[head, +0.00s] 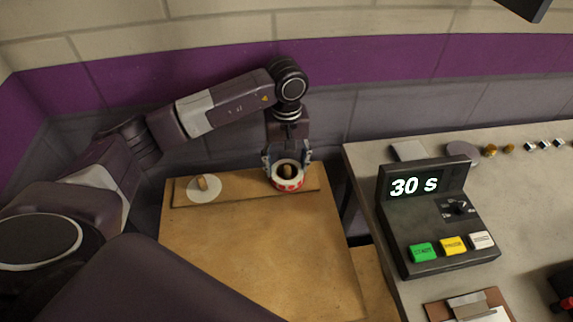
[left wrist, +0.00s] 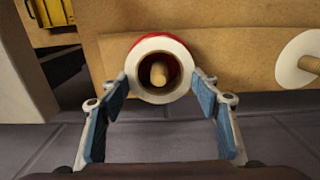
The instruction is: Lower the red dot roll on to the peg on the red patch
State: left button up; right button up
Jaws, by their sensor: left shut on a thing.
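The red dot roll (head: 290,184) has a red side with white dots and a white ring-shaped top face. It is at the right end of the wooden board on the table. My left gripper (head: 287,160) is shut on its sides from the back, and the left wrist view shows the roll (left wrist: 141,83) between the fingertips (left wrist: 162,80). A wooden peg (left wrist: 159,74) shows inside the roll's hole, with the roll around it. Whether the roll rests on the board I cannot tell. The red patch is not clearly distinguishable from the roll. My right gripper is not in view.
A second wooden peg (head: 202,183) stands on a round white patch (head: 205,195) to the left. The wooden table (head: 255,250) is clear in front. A grey counter at the right holds a timer box (head: 430,220) reading 30 s. A wall stands behind.

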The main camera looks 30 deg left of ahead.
pick_arm(q)
jog(key=o, duration=1.2)
jog(key=shift+o, duration=0.2)
notch_tip(320, 180, up, 12)
jog(key=shift+s, duration=0.1)
